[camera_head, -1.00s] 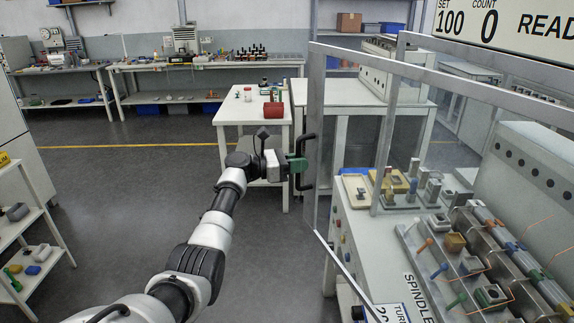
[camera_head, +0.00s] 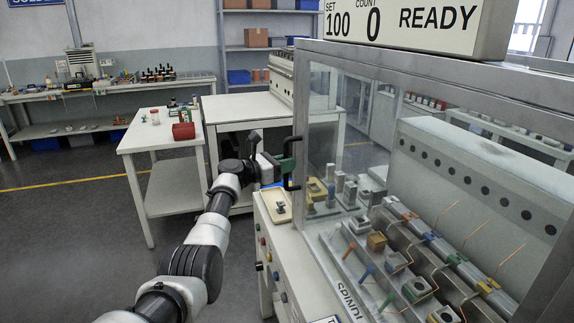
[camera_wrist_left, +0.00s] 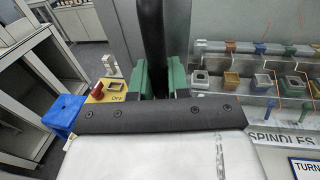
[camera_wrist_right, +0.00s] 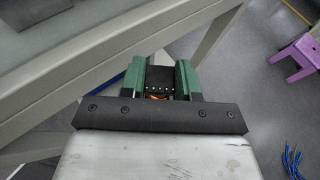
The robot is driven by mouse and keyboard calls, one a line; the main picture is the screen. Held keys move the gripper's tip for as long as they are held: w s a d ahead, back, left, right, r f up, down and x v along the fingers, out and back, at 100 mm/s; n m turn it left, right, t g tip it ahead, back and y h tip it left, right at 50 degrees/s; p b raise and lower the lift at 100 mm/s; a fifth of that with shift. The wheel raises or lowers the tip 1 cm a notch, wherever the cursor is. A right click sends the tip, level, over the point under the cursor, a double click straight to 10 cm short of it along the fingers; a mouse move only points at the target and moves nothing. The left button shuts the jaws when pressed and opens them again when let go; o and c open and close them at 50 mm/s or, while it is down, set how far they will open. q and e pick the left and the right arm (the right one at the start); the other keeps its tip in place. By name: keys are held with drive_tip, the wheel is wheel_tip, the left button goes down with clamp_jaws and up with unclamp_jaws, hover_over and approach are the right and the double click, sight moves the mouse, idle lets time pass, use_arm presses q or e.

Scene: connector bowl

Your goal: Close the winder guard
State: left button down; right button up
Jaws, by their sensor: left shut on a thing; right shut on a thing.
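The winder guard is a clear panel in a grey metal frame (camera_head: 430,73). In the head view it stands across the front of the winder, over the spindles; I cannot tell if it touches the machine frame. Its black upright handle (camera_head: 291,161) is at the guard's left edge. My left gripper (camera_head: 279,166) is shut on this handle, which also shows between the green fingers in the left wrist view (camera_wrist_left: 152,45). My right gripper (camera_wrist_right: 164,80) appears only in its wrist view, shut on a small dark thing I cannot identify, beside a grey bar.
Coloured spindle fixtures (camera_head: 400,262) and copper wires lie behind the panel. A tray (camera_head: 275,205) sits at the machine's left front. A white table (camera_head: 165,135) with a red box (camera_head: 183,131) stands at the left. A purple stool (camera_wrist_right: 296,58) and floor show in the right wrist view.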

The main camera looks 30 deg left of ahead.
use_arm(q)
drive_tip(key=shift+w+d+r, duration=0.1)
drive_tip(key=shift+d+r, duration=0.05)
drive_tip(key=shift+r, duration=0.2)
drive_tip(key=c, duration=1.5)
unclamp_jaws()
drive_tip(key=shift+o, duration=1.1)
drive_tip(key=shift+w+d+f, duration=0.1)
drive_tip(key=shift+w+d, duration=0.1)
drive_tip(key=shift+w, duration=0.05)
use_arm(e)
drive_tip(key=shift+d, duration=0.1)
use_arm(q)
drive_tip(key=shift+o, duration=0.9)
drive_tip(key=shift+w+d+f, duration=0.2)
drive_tip(key=shift+w+f, duration=0.05)
drive_tip(key=shift+w, duration=0.15)
use_arm(e)
drive_tip(key=shift+w+d+f, duration=0.2)
drive_tip(key=shift+w+f, duration=0.05)
use_arm(q)
drive_tip(key=shift+s+a, duration=0.35)
drive_tip(key=shift+s, duration=0.1)
use_arm(e)
drive_tip(key=shift+s+a+r, duration=0.15)
drive_tip(key=shift+r, duration=0.05)
drive_tip(key=shift+f, duration=0.3)
use_arm(q)
drive_tip(key=v, duration=1.1)
drive_tip(key=shift+f, duration=0.1)
